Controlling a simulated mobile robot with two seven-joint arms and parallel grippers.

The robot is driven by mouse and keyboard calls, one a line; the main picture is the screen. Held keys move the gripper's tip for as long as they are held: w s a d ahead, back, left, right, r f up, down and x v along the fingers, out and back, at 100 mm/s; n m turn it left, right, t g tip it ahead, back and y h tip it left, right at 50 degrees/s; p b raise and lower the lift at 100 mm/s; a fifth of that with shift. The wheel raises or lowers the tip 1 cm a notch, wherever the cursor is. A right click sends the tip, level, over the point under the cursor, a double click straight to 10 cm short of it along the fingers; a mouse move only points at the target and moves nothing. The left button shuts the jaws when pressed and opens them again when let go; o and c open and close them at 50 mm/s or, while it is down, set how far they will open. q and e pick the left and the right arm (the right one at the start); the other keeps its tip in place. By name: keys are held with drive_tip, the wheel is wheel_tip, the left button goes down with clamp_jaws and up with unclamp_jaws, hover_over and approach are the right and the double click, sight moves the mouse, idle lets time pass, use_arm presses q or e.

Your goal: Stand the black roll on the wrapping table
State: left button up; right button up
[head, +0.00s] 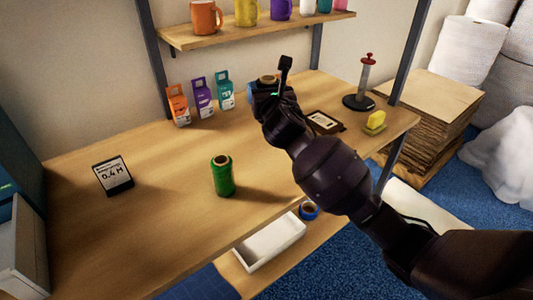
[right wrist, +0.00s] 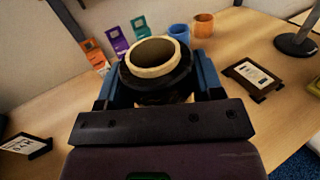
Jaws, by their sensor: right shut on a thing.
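The black roll (right wrist: 157,68) with its pale cardboard core shows in the right wrist view, upright between the two blue fingers of my right gripper (right wrist: 158,86). The gripper is shut on it. In the head view my right gripper (head: 270,90) is over the back middle of the wrapping table (head: 170,215), and the arm hides most of the roll. I cannot tell whether the roll's lower end touches the tabletop. My left gripper is not in view.
A green roll (head: 222,176) stands on the table. A black 0.4 M sign (head: 113,175) is at left, and a framed card (head: 325,122) at right. Three cartons (head: 202,97) stand along the back. A red-topped stand (head: 362,88) is at right. The front left is clear.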

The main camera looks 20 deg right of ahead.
wheel_tip(320, 180, down, 7)
drive_tip(key=shift+r+b, duration=0.15)
drive_tip(key=shift+b, duration=0.6)
wheel_tip(320, 180, down, 11)
drive_tip(key=b, duration=0.3)
drive_tip(key=shift+r+b, duration=0.1)
drive_tip(key=shift+b, duration=0.2)
drive_tip(key=shift+f, duration=0.25)
drive_tip(key=shift+r, duration=0.2)
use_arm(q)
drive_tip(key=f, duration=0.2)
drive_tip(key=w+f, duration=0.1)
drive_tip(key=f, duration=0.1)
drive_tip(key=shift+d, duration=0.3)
use_arm(e)
drive_tip(key=shift+f, duration=0.1)
drive_tip(key=o, duration=0.6)
drive_tip(key=shift+f, duration=0.1)
drive_tip(key=o, duration=0.5)
drive_tip(key=shift+c, duration=0.2)
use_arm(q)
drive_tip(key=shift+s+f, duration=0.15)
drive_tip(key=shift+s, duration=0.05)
